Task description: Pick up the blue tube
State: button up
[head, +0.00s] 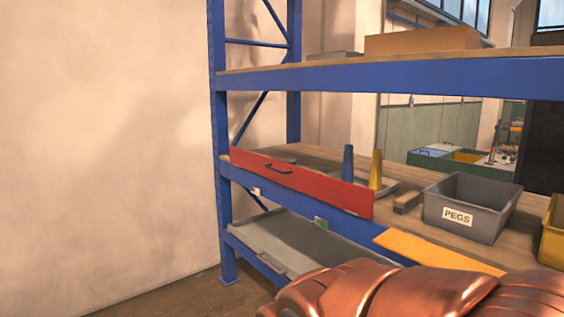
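A blue tube (348,163), slim and slightly tapered, stands upright on the middle shelf of the rack. My copper-coloured arm shows at the bottom right, in front of and below the shelf. My gripper is not in the picture, so its state and its distance from the blue tube do not show.
The blue-framed rack has wooden shelves, with an upper shelf (470,72) above the tubes. A grey bin labelled PEGS (472,206), a small wooden block (407,202) and a yellow-orange panel (430,252) are to the right. A grey tray (300,248) sits below. The floor at left is clear.

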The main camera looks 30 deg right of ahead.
aim_at(347, 175)
jog(key=z, duration=0.25)
jog(key=i, duration=1.65)
jog(key=z, duration=0.55)
